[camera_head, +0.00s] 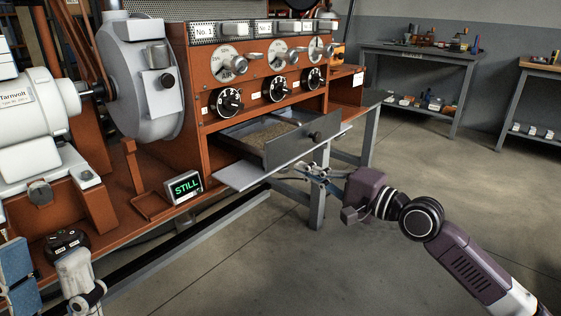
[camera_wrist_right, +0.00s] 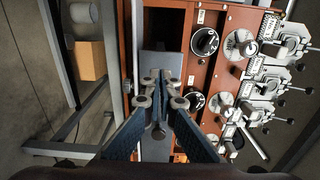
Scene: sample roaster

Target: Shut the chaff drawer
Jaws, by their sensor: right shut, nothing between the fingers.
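The chaff drawer (camera_head: 292,143) is pulled out of the orange roaster. It is grey, with brown chaff inside and a dark knob on its front. My right gripper (camera_head: 314,170) is shut and empty, in front of and slightly below the drawer front in the head view. In the right wrist view, my shut fingertips (camera_wrist_right: 161,76) lie over a grey panel (camera_wrist_right: 157,62) that appears to be the drawer front; contact cannot be told. Blue and pale parts at the lower left of the head view may be my left gripper, but its jaws cannot be made out.
A flat grey shelf (camera_head: 243,176) sticks out under the drawer. Knobs and dials (camera_head: 278,89) stand above it. A grey table leg (camera_head: 318,203) is below. A small sign reading STILL (camera_head: 184,187) stands left. The floor at right is clear, with benches (camera_head: 420,55) behind.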

